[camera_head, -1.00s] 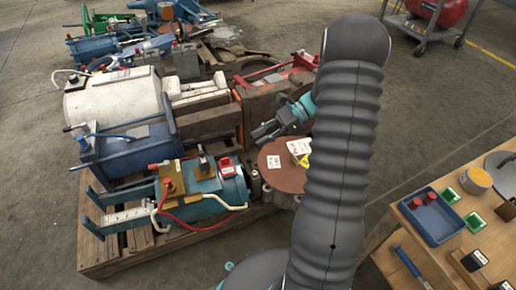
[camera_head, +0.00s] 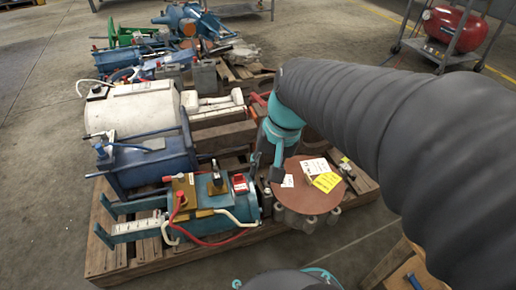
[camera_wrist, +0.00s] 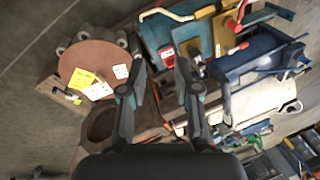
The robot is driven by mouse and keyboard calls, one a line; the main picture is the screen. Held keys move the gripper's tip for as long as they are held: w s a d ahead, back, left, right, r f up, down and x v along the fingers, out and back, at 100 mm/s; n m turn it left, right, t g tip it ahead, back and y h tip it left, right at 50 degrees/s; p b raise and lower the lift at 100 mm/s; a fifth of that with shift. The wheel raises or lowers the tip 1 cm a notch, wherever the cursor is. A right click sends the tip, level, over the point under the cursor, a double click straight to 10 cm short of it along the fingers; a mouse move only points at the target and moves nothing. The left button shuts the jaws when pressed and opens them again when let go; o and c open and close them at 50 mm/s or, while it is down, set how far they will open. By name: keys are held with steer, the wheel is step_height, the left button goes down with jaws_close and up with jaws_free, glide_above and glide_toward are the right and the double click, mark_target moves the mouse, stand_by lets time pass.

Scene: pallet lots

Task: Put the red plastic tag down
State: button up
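A small red and white tag (camera_head: 239,183) rests on the right end of the teal machine (camera_head: 205,196) on the near pallet. In the wrist view, a small red and white patch (camera_wrist: 167,54) on the teal machine, just beyond the fingers, looks like the same tag. My gripper (camera_wrist: 158,88) is open in the wrist view, with nothing visible between its fingers. In the head view, my gripper (camera_head: 277,165) points down beside the tag's right side, above the left edge of the rust-brown disc (camera_head: 302,200). It appears apart from the tag.
A white label (camera_head: 315,167) and a yellow label (camera_head: 326,182) lie on the disc. A blue machine (camera_head: 148,160) and a white drum (camera_head: 132,113) crowd the wooden pallet (camera_head: 130,262). A red compressor tank (camera_head: 455,30) stands far right.

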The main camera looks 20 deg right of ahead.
steer(key=s+r+n+t+h, duration=0.2)
steer(key=s+n+t, duration=0.1)
steer(key=s+n, duration=0.1)
steer(key=shift+s+r+n+t, duration=0.3)
steer(key=shift+s+r+t, duration=0.1)
steer(key=shift+s, duration=0.4)
step_height(320, 180, up, 7)
steer(key=p, duration=0.7)
